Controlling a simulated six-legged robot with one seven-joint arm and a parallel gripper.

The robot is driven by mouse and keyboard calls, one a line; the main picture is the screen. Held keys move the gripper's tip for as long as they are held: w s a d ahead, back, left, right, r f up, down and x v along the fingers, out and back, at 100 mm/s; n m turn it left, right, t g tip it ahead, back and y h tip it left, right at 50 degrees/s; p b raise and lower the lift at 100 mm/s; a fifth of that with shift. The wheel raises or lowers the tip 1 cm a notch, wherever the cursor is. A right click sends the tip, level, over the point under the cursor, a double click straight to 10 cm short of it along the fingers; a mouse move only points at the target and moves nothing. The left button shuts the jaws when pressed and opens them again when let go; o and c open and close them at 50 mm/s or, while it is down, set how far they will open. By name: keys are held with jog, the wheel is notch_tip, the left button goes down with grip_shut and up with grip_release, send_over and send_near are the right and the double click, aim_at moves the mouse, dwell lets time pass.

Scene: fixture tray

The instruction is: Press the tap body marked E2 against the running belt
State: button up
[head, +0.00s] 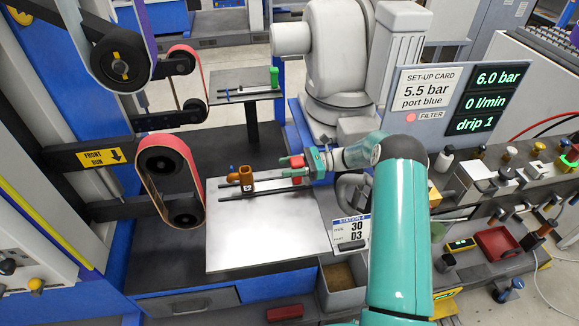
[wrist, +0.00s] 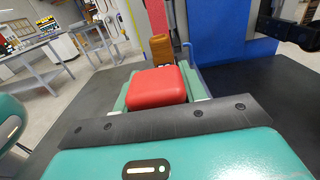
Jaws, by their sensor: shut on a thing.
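The orange-brown tap body marked E2 (head: 246,179) stands upright at the dark rails on the bright metal plate, with a blue part on its left. It is right of the front red belt loop (head: 150,190), with a gap between them. My gripper (head: 291,166) is right of the tap body, shut on a red block (wrist: 157,86). In the wrist view, the tap body (wrist: 160,48) shows just beyond the block, with the red belt (wrist: 157,15) behind it. I cannot tell whether block and tap body are joined.
The bright plate (head: 270,235) is mostly bare in front of the rails. A "FRONT RUN" sign (head: 103,156) points down beside the belt. A second, smaller belt loop (head: 187,70) is farther back. A set-up card and readout panel (head: 440,95) stands at the right, above a cluttered bench.

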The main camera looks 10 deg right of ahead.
jog(key=shift+a, duration=5)
jog(key=shift+s, duration=0.1)
dwell(0.8)
jog(key=shift+d, duration=5)
jog(key=o, duration=1.4)
jog(key=shift+c, duration=0.2)
